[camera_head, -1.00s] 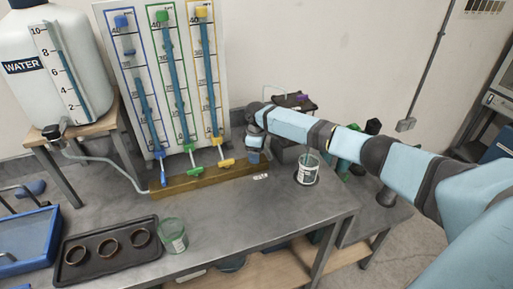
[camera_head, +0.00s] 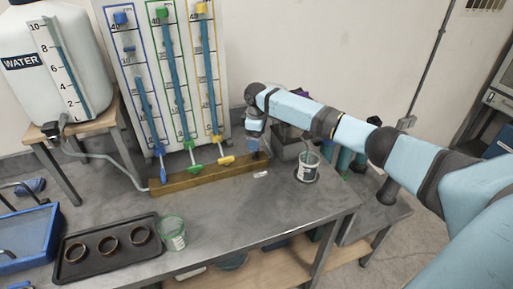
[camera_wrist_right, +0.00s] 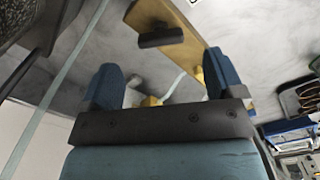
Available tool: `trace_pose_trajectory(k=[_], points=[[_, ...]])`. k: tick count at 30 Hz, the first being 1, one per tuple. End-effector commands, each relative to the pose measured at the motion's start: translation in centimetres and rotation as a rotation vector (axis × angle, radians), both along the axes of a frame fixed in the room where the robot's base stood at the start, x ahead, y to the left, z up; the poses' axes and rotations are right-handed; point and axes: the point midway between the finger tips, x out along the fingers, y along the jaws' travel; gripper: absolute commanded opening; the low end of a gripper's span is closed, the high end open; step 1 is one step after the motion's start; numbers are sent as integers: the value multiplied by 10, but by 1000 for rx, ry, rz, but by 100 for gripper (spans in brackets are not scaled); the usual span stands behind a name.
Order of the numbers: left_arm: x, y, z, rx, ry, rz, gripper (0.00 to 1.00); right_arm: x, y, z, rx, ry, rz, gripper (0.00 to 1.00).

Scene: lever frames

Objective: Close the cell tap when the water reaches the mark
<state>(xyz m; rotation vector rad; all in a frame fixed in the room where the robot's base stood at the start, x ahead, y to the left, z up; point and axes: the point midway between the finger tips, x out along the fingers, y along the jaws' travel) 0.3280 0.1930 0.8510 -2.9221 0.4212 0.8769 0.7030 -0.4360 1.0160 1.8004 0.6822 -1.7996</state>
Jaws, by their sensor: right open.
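A gauge board with three tubes stands behind the table. The blue-framed tube (camera_head: 147,105) holds water about halfway up, below a blue marker (camera_head: 129,49). The water in the green-framed tube (camera_head: 174,80) and yellow-framed tube (camera_head: 208,75) stands much higher. Blue (camera_head: 162,172), green (camera_head: 194,168) and yellow (camera_head: 226,160) tap levers sit below the tubes, by a wooden beam (camera_head: 185,183). My right gripper (camera_wrist_right: 163,80) is open, near the beam's right end, right of the yellow lever. A yellow part (camera_wrist_right: 151,101) shows beyond its fingers, apparently not gripped. My left gripper is out of view.
A white water tank (camera_head: 60,95) with a hose stands at the left. A green cup (camera_head: 173,236) and a dark tray (camera_head: 75,265) with three rings lie in front. Another cup (camera_head: 307,170) stands at the right. The table's middle front is clear.

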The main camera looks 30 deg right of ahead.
Motion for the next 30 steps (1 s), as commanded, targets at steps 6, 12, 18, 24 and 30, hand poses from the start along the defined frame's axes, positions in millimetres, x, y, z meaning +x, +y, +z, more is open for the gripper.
trace_pose_trajectory(k=[6,12,18,24,30], points=[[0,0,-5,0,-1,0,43,1,0,49,0,-4,0,87],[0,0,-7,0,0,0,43,0,0,76,1,-2,0,87],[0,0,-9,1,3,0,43,0,0,83,0,0,0,87],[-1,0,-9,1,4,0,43,0,0,83,0,0,0,87],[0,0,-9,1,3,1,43,-14,29,52,2,1,30,87]])
